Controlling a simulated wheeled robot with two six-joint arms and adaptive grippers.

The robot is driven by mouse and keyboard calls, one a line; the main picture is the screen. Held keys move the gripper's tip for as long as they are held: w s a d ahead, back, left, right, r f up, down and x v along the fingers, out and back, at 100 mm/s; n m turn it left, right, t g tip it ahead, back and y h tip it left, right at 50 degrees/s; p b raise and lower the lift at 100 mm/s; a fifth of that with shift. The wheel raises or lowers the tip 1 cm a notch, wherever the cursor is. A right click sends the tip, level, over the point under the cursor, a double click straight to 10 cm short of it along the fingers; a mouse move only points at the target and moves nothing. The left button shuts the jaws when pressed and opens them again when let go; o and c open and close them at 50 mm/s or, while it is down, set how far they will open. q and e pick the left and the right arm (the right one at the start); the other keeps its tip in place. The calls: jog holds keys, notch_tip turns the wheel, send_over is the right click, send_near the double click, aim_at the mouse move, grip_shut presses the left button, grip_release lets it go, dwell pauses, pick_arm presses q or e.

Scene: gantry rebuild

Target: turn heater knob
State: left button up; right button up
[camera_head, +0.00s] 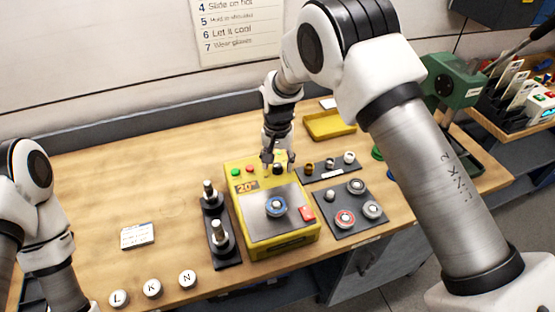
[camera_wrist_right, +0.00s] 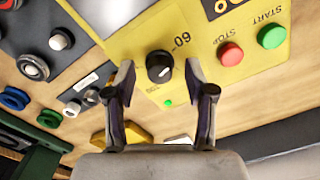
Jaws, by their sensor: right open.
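The heater (camera_head: 283,240) is a yellow box with a grey top plate and a display reading about 20. Its black knob (camera_wrist_right: 159,66) has a white pointer mark and sits on the yellow panel. It also shows at the heater's back edge in the head view (camera_head: 278,170). My right gripper (camera_head: 279,158) is open and empty over that back edge. In the right wrist view its two fingers stand apart on either side of the knob, with gaps showing; I cannot tell the remaining height. My left arm shows at the left edge, but its gripper is out of view.
A blue-ringed round part (camera_head: 276,207) lies on the heater plate. Green and red buttons (camera_wrist_right: 230,54) sit beside the knob. Dark trays with metal parts (camera_head: 221,235) and round pieces (camera_head: 355,225) flank the heater. A yellow tray (camera_head: 330,125) lies behind right. The table's left is mostly clear.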

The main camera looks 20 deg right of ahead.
jog(key=shift+s, duration=0.1)
grip_shut()
jog(key=shift+m, duration=0.3)
jog(key=m, duration=0.9)
jog(key=shift+m+b, duration=0.35)
jog(key=shift+m, duration=1.65)
